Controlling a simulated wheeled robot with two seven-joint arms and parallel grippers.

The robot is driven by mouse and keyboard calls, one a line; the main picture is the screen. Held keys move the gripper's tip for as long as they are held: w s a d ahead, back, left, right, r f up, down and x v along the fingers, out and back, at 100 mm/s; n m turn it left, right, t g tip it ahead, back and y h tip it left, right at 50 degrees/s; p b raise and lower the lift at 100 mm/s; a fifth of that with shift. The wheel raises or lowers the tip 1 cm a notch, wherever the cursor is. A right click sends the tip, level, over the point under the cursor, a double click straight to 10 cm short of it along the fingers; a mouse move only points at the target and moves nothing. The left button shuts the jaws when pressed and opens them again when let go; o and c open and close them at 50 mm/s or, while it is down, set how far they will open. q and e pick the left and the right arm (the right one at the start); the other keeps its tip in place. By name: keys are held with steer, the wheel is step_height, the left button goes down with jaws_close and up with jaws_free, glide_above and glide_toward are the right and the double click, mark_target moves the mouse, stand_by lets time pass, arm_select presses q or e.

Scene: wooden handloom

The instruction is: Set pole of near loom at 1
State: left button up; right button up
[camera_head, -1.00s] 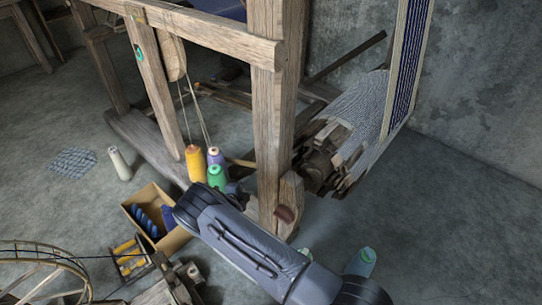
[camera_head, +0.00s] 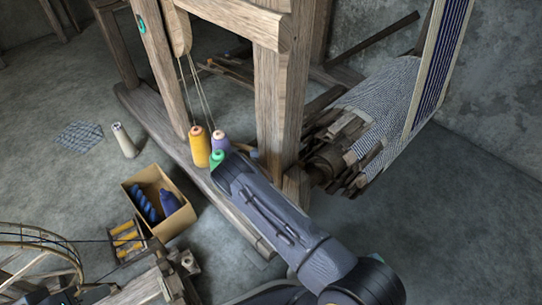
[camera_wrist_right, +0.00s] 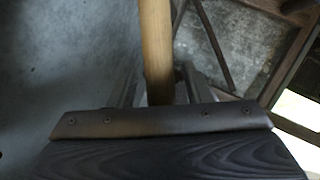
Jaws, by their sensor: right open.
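The near loom (camera_head: 278,100) is a worn wooden frame with a thick upright post. In the right wrist view a light-brown round pole (camera_wrist_right: 155,45) runs down from the top edge to my right gripper (camera_wrist_right: 157,92). The gripper's two fingers are open, one on each side of the pole. I cannot tell whether either finger touches it. The pole's lower end is hidden behind my wrist. In the head view my right arm reaches up from the lower right to the foot of the post, and its gripper is hidden there. My left gripper is not in view.
Yellow (camera_head: 200,147), purple and green thread cones stand left of the post. A cardboard box (camera_head: 178,219) with blue yarn sits on the floor at left. A cloth roll (camera_head: 350,140) is right of the post. A spinning wheel (camera_head: 40,262) stands at lower left.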

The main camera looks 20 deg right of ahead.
steer(key=shift+w+d+f, duration=0.1)
steer(key=shift+w+d, duration=0.1)
steer(key=shift+d, duration=0.05)
jaws_close()
